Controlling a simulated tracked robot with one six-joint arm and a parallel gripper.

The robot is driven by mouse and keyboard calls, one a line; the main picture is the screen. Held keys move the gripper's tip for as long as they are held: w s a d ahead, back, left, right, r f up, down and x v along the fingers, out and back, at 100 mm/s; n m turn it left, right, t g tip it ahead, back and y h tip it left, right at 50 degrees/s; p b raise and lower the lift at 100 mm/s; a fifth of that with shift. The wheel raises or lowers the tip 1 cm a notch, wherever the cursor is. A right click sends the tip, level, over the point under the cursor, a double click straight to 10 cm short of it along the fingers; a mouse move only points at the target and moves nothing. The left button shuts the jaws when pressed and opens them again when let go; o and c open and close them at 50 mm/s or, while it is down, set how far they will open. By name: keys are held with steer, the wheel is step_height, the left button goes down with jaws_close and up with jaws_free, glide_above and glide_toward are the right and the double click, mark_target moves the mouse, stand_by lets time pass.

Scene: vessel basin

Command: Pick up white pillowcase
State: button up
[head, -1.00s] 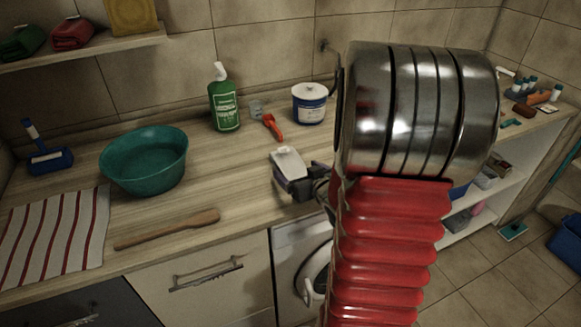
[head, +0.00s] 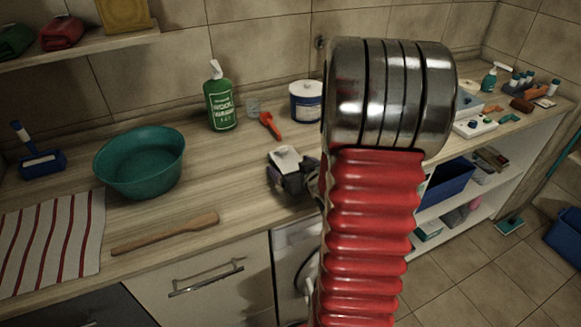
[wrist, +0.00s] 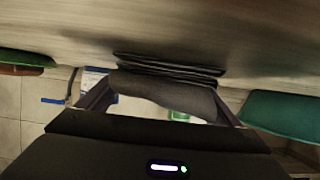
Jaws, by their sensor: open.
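The white pillowcase (head: 286,157) is a small folded pale bundle on the wooden counter, left of my arm in the head view. My gripper (head: 290,179) is low at the counter's front part, right at the bundle, and partly hides it. In the wrist view the bundle (wrist: 168,92) looks grey in shadow and lies between my two spread fingers, with dark layered edges beside it. My gripper (wrist: 160,105) is open there. I cannot tell whether either finger touches the cloth.
A teal bowl (head: 140,165), wooden spoon (head: 165,234) and striped towel (head: 50,240) lie to the left. A green bottle (head: 221,103), red-orange tool (head: 269,125) and white-blue tub (head: 306,103) stand behind. Counter between bowl and bundle is clear.

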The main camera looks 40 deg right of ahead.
steer(key=shift+c, duration=0.5)
steer(key=c, duration=1.2)
